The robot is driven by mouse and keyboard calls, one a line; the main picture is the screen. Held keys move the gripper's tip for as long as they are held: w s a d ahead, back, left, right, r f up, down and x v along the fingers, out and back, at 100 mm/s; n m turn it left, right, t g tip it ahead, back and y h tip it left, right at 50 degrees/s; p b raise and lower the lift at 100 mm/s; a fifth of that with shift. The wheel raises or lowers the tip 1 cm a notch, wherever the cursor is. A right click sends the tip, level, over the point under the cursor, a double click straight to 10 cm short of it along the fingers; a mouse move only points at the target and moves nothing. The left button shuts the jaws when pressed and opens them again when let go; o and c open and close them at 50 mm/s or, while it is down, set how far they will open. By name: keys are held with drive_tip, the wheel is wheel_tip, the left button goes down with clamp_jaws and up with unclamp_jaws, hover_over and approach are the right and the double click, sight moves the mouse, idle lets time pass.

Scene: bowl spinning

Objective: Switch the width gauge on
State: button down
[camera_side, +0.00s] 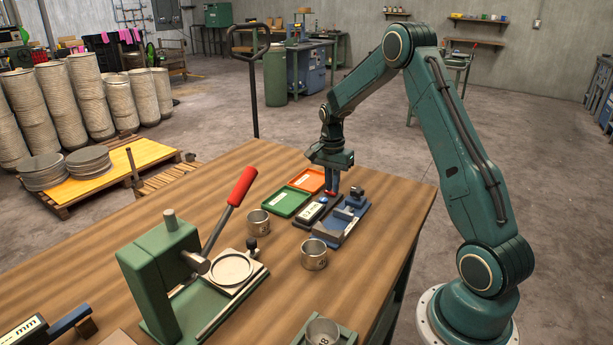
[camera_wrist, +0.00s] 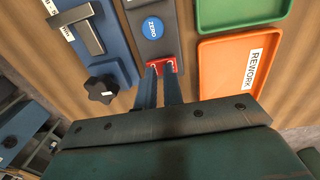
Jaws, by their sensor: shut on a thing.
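The width gauge (camera_side: 312,212) is a dark box with a pale display on the wooden table. In the wrist view its body (camera_wrist: 170,10) shows a round blue ZERO button (camera_wrist: 152,28) and a red switch (camera_wrist: 168,66) at its near end. My gripper (camera_side: 331,190) points down over that end. Its two fingers (camera_wrist: 160,76) are close together at the red switch, shut on it. The fingertips partly hide the switch, so I cannot tell its position. The display is too small to read.
A blue fixture (camera_side: 345,222) with a black knob (camera_wrist: 101,88) stands beside the gauge. On the other side lie a green tray (camera_side: 287,203) and an orange REWORK tray (camera_side: 308,181). Two metal cups (camera_side: 314,256) (camera_side: 258,223) and a green press with a red handle (camera_side: 242,187) stand nearer the camera.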

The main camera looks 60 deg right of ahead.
wheel_tip(320, 180, up, 14)
drive_tip(key=shift+w, duration=0.3)
idle(0.3)
drive_tip(key=shift+s, duration=0.1)
idle(0.4)
drive_tip(key=shift+s+a+t, duration=0.1)
drive_tip(key=shift+s+t, duration=1.3)
drive_tip(key=shift+s, duration=0.05)
drive_tip(key=shift+f, duration=0.15)
drive_tip(key=w+f, duration=0.1)
drive_tip(key=f, duration=0.8)
drive_tip(key=w+f, duration=0.1)
drive_tip(key=f, duration=0.3)
drive_tip(key=shift+w+f, duration=0.25)
drive_tip(key=shift+w, duration=0.05)
